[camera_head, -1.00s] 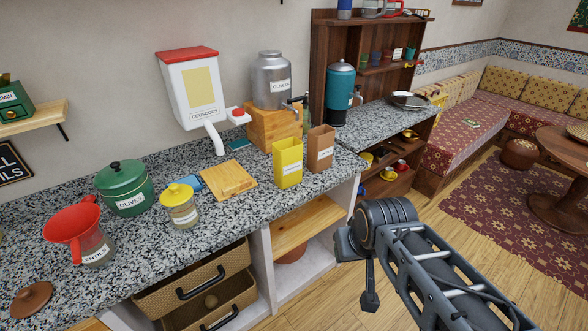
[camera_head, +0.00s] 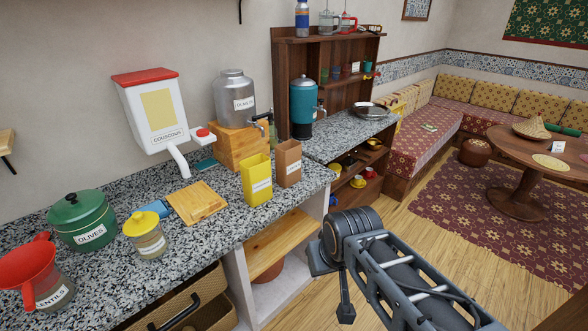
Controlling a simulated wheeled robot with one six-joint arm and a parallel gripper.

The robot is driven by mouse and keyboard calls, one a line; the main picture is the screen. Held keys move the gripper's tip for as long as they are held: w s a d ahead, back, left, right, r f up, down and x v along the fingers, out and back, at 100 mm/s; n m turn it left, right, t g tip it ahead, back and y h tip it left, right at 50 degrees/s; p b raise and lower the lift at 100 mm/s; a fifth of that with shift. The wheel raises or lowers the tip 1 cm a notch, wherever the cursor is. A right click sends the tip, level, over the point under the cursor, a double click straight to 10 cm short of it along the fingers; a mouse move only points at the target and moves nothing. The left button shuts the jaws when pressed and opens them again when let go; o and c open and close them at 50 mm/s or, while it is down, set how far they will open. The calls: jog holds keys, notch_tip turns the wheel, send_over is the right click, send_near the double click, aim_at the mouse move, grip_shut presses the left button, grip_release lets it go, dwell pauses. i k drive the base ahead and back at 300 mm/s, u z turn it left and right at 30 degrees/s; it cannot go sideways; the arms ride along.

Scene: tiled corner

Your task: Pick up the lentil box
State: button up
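Two open-topped boxes stand side by side near the counter's front edge, a yellow box (camera_head: 257,181) and a brown box (camera_head: 288,164). Both stand upright with white labels too small to read surely, so I cannot tell which is the lentil box. A clear jar labelled LENTILS (camera_head: 55,295) stands at the lower left with a red funnel (camera_head: 28,268) on it. My gripper (camera_head: 335,275) is at the end of my arm, low right of the boxes, in front of the counter and apart from them.
The speckled counter (camera_head: 215,232) also holds an olives pot (camera_head: 83,220), a yellow-lidded jar (camera_head: 145,236), a wooden board (camera_head: 196,203) and a metal dispenser (camera_head: 234,98) on a wooden stand. A couscous dispenser (camera_head: 153,112) hangs behind. Floor (camera_head: 430,262) is open to the right.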

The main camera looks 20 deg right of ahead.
aim_at(288, 153)
jog(key=u, duration=4.25)
jog(key=k, duration=2.55)
jog(key=z, duration=1.25)
